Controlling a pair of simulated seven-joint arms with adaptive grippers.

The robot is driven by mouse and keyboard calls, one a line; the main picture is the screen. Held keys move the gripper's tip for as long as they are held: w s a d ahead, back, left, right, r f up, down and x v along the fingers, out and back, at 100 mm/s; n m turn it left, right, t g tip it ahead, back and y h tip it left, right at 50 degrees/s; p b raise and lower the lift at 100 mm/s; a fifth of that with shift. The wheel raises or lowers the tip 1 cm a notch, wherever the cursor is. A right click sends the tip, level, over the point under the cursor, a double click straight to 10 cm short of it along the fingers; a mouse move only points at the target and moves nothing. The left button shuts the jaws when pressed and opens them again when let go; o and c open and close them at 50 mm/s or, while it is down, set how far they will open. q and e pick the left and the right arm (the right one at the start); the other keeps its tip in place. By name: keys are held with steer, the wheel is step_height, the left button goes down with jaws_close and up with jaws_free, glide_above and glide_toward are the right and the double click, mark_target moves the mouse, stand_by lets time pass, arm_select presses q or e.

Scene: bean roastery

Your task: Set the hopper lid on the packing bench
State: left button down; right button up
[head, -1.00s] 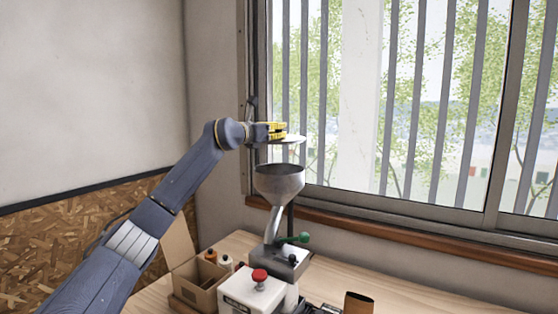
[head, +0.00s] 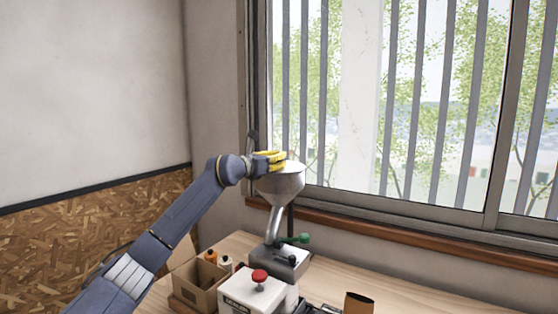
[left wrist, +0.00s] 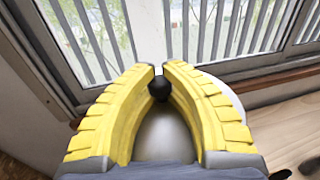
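My left gripper (head: 284,160) is at the top of the grey metal hopper (head: 281,186), level with its rim. In the left wrist view the yellow fingers (left wrist: 160,80) close on the black knob (left wrist: 159,88) of the hopper lid (left wrist: 163,137). The pale lid lies under the fingers, partly hidden by them. In the head view the lid is at the hopper mouth; whether it touches the rim is hard to tell. The light wooden bench (head: 338,282) is below, under the hopper's machine. My right gripper is not in view.
An open cardboard box (head: 196,292) with small bottles stands left of the machine. A white unit with a red knob (head: 259,276) and a brown container (head: 358,303) are in front. A barred window (head: 430,110) is behind. Bare bench extends to the right.

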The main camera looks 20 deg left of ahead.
arm_select(q)
steer(key=c, duration=1.6)
jaws_free()
steer(key=shift+f, duration=0.2)
steer(key=shift+o, duration=0.3)
steer(key=shift+s+a+f, duration=0.1)
steer(key=shift+s+f, duration=0.05)
steer(key=shift+f, duration=0.05)
steer(key=shift+s+a+f, duration=0.1)
steer(key=shift+s+a, duration=0.05)
steer(key=shift+s, duration=0.2)
steer(key=v, duration=1.5)
steer(key=o, duration=0.4)
steer(key=shift+s+a, duration=0.15)
steer(key=shift+s, duration=0.5)
